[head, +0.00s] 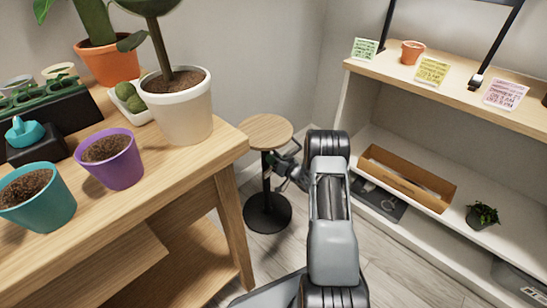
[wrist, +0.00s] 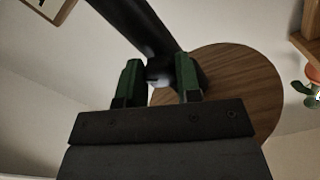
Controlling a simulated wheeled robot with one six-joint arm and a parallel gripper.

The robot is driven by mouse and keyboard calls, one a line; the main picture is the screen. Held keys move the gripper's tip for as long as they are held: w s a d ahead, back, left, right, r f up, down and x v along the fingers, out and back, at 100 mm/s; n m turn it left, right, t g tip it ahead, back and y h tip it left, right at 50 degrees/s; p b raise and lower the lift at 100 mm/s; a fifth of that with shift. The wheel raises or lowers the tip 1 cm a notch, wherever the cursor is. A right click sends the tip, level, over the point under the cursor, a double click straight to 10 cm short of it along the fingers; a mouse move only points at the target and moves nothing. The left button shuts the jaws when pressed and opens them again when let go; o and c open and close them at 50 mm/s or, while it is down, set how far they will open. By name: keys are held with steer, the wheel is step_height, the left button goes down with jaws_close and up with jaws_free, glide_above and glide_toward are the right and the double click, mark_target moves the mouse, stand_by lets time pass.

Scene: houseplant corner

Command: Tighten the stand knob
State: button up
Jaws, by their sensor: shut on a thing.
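The stand has a round wooden top (head: 269,131), a black pole and a round black base (head: 267,213) on the floor beside the wooden table. My gripper (head: 275,163) is at the pole just below the top. In the wrist view its green fingers (wrist: 159,88) are shut on the small dark stand knob (wrist: 158,73), which sits between the fingertips against the black pole (wrist: 138,25). The wooden top (wrist: 240,95) fills the right of that view. The knob is mostly hidden by the fingers, and its turn cannot be read.
The wooden table (head: 234,150) at left holds a white pot (head: 184,112), a purple pot (head: 112,160), a teal pot (head: 38,198) and an orange pot (head: 107,65). A white shelf (head: 400,148) stands at right with a wooden box (head: 407,180). Floor shows around the stand base.

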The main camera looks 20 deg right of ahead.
steer(key=shift+m+p, duration=2.65)
steer(key=shift+m, duration=7.35)
steer(key=shift+f, duration=0.1)
steer(key=o, duration=0.9)
steer(key=p+v, duration=0.3)
steer(key=v, duration=1.1)
steer(key=shift+w, duration=0.1)
